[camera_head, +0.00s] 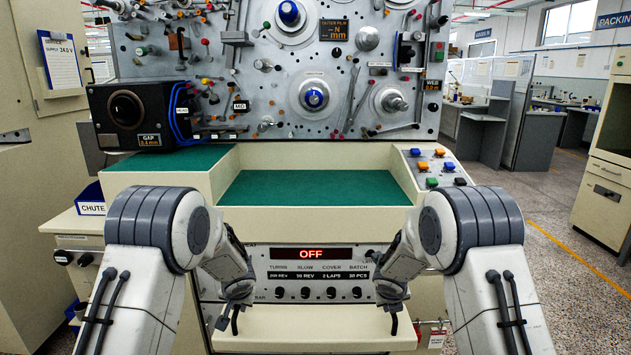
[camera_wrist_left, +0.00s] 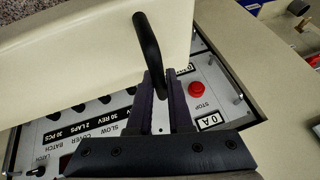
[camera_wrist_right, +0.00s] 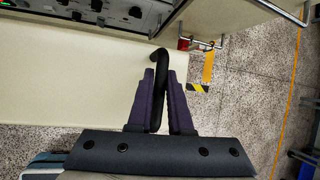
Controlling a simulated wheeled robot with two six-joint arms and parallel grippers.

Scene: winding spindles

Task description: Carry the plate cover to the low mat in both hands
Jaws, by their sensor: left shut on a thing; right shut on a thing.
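The plate cover (camera_head: 315,328) is a cream panel held level in front of the machine, below the control strip. A black bar handle stands at each end of it. My left gripper (camera_head: 234,316) is shut on the left handle (camera_wrist_left: 148,45), between its purple fingers in the left wrist view. My right gripper (camera_head: 393,312) is shut on the right handle (camera_wrist_right: 160,65) in the right wrist view. The low mat (camera_head: 310,190) is green and bare, in the recess above and beyond the cover. The cover's underside is hidden.
A control strip (camera_head: 312,272) with a red OFF display lies between cover and mat. A higher green mat (camera_head: 170,160) lies left of the recess. A button panel (camera_head: 433,167) stands at right. A red stop button (camera_wrist_left: 196,89) sits near my left gripper.

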